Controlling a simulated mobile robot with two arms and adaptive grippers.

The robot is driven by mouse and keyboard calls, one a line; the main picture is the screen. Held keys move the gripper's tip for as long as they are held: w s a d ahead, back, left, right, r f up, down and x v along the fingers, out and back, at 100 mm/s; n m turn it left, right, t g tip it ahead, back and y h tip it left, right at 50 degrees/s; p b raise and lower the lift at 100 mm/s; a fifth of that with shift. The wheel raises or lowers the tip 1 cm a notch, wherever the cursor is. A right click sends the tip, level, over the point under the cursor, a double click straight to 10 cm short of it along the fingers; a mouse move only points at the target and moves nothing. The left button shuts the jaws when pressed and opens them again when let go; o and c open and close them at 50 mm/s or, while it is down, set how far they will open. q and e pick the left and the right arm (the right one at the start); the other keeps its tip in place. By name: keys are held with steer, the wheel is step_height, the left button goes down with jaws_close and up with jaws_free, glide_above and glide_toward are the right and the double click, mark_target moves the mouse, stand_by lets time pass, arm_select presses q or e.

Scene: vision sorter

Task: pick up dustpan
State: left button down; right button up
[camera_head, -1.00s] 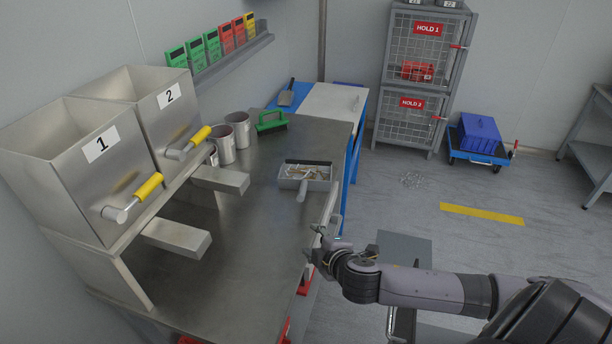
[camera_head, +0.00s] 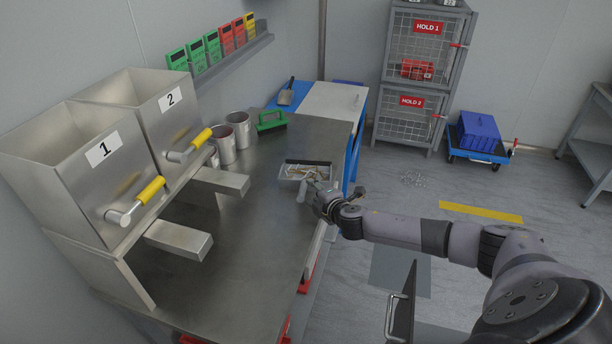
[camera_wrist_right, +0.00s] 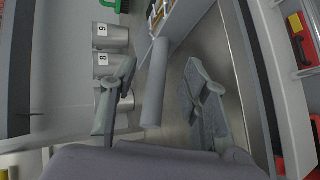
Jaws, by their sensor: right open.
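The dustpan (camera_head: 291,164) is a shallow grey pan holding brown and pale bits. It lies on the steel bench near its right edge, its handle toward me. My right gripper (camera_head: 308,188) is open at the handle end and covers most of the handle in the head view. In the right wrist view the grey dustpan handle (camera_wrist_right: 155,85) shows between the two spread fingers of my right gripper (camera_wrist_right: 160,95), with a gap on each side. The pan shows only partly at the top there. My left gripper is not in view.
Bins 1 (camera_head: 60,150) and 2 (camera_head: 160,105), with yellow-handled levers, occupy the left. The bench front (camera_head: 240,270) is clear. A dark scoop (camera_head: 286,96) lies on the blue table.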

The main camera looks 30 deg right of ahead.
steer(key=shift+d+x, duration=0.2)
steer(key=shift+x, duration=2.95)
steer(key=shift+c, duration=0.2)
jaws_close()
